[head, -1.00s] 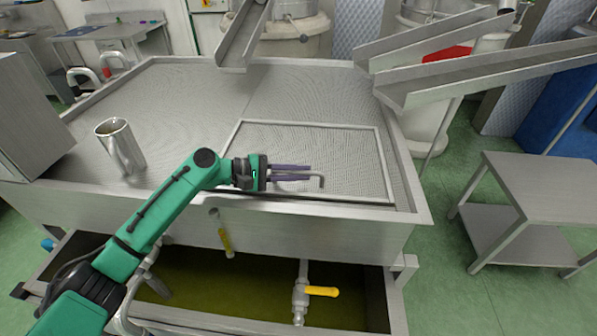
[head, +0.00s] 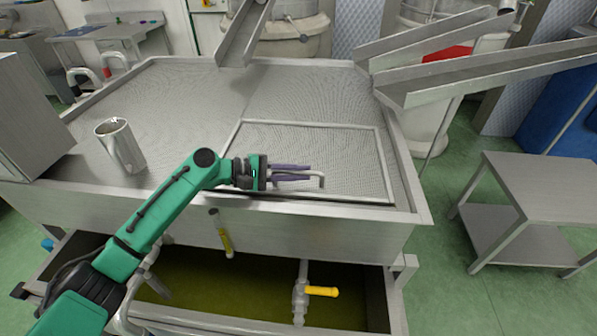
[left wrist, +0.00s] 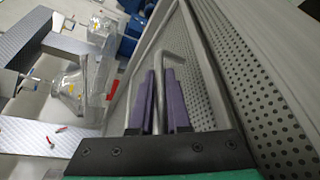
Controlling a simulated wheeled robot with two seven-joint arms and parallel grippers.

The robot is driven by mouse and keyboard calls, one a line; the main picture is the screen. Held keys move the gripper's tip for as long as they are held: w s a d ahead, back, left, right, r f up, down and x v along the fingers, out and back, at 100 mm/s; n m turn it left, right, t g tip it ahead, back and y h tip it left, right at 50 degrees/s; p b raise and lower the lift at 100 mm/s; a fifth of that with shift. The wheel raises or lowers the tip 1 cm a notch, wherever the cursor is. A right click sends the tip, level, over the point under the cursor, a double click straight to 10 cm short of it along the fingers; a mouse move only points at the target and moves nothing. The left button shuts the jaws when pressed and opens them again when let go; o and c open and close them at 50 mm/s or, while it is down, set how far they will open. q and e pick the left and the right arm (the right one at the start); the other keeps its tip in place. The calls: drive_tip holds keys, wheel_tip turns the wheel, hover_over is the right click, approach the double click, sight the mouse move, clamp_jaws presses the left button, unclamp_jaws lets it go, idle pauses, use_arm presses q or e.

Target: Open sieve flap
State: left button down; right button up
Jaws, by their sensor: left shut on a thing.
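The sieve flap (head: 345,150) is a framed mesh panel set in the front right of the large perforated sieve table (head: 190,95). It looks closed or nearly so, about level with the table top. A bent metal bar handle (head: 321,179) stands at its front edge. My left gripper (head: 308,173) is shut on this handle, with the purple fingers on either side of the bar. In the left wrist view the bar handle (left wrist: 177,54) runs between the purple fingers (left wrist: 160,100) and bends at its end. My right gripper is not in view.
A metal jug (head: 121,146) stands on the table's left. Metal chutes (head: 480,75) slope in at the back right. Below are yellow-handled valves (head: 322,291) and a basin of greenish liquid (head: 240,300). A steel side table (head: 545,185) stands right, with open floor between.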

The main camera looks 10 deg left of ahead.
use_arm(q)
drive_tip(key=shift+w+r+p, duration=0.15)
drive_tip(key=shift+r+p, duration=0.9)
drive_tip(key=shift+p, duration=0.1)
drive_tip(key=w+r+n+g+y+p, duration=0.1)
drive_tip(key=w+r+n+g+p, duration=0.2)
drive_tip(key=r, duration=1)
drive_tip(key=shift+w+r+n+p, duration=0.35)
drive_tip(key=shift+w+n+p, duration=0.65)
drive_tip(key=shift+w+p, duration=1.05)
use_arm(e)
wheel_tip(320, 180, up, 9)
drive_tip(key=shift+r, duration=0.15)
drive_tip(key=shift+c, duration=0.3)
